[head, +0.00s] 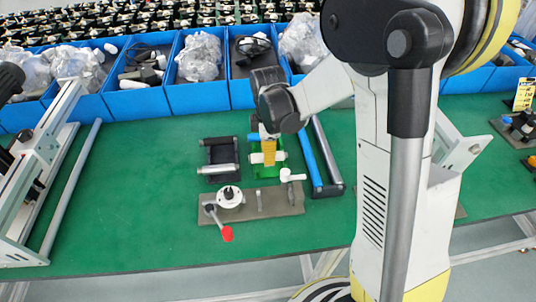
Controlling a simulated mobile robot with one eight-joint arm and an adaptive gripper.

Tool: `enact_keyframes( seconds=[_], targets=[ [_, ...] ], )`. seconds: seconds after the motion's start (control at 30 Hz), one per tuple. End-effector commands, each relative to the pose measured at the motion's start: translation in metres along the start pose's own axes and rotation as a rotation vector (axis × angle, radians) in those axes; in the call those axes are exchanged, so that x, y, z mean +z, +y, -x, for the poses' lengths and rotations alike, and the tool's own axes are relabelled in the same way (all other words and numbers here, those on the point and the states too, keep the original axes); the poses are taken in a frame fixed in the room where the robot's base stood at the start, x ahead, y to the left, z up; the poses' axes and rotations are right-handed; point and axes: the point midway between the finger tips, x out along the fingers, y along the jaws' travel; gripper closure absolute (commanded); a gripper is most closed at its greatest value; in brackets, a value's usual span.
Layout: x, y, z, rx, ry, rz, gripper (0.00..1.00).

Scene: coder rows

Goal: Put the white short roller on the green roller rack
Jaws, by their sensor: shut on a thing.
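The green roller rack (262,172) lies on the table in the middle of the head view, partly hidden by my gripper. My gripper (268,154) points down over this rack and is shut on the white short roller (255,158). The roller's pale ends show on both sides of the yellow finger. The roller lies across the rack's width; I cannot tell whether it touches the rack or hangs just above it.
A black rack (222,180) with a black and a light roller stands just left. A blue-and-grey roller frame (328,190) is close on the right. A metal plate (268,210) with a red-knobbed crank lies in front. Blue bins (198,97) line the back.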

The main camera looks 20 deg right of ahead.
Motion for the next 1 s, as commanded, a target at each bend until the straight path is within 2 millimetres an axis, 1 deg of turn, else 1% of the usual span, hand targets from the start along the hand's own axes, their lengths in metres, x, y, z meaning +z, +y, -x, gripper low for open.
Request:
enact_keyframes(
  seconds=[0.23,0.53,1.0],
  targets=[
    [0.0,0.0,-0.002,0.0,0.0,0.0,1.0],
    [0.0,0.0,-0.016,0.0,0.0,0.0,1.0],
    [0.0,0.0,-0.017,0.0,0.0,0.0,1.0]
  ],
)
